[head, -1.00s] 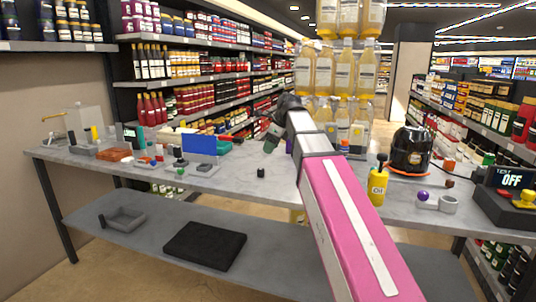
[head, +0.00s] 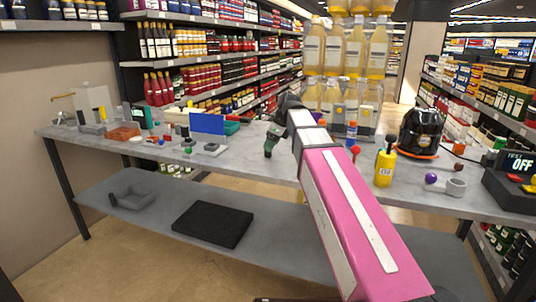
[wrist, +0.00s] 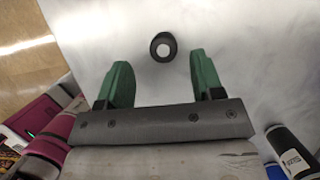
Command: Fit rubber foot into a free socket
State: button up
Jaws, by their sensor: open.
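The rubber foot (wrist: 163,47) is a small black ring-shaped piece with a pale centre, standing on the grey table. In the wrist view it lies just beyond and between the fingertips, apart from both. My gripper (wrist: 159,65) has green fingers spread wide with nothing between them. In the head view my gripper (head: 269,152) points down over the middle of the table, and the foot cannot be made out there. The black vacuum pump (head: 421,132) stands on the table at the right, on an orange-edged base. Its sockets cannot be seen.
A yellow oil can (head: 384,168), a purple ball (head: 431,178) and a test box (head: 512,182) stand at the right. Tall bottles (head: 345,100) stand behind my arm. Small parts and a blue panel (head: 207,123) crowd the left. The front middle of the table is clear.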

jog(key=x, duration=0.4)
jog(key=shift+w+a, duration=0.1)
jog(key=shift+w, duration=0.2)
jog(key=shift+r, duration=0.1)
jog(key=c, duration=1)
jog(key=shift+r, duration=0.5)
notch_tip(320, 180, up, 3)
jog(key=shift+s+a+r, duration=0.1)
jog(key=shift+s+r, duration=0.05)
jog(key=shift+r, duration=0.1)
jog(key=s+a+r, duration=0.4)
jog(key=s+a, duration=0.1)
jog(key=s+a+r, duration=0.2)
jog(key=s, duration=0.1)
jog(key=shift+s+a+r, duration=0.15)
jog(key=shift+a+r, duration=0.1)
jog(key=shift+a, duration=0.15)
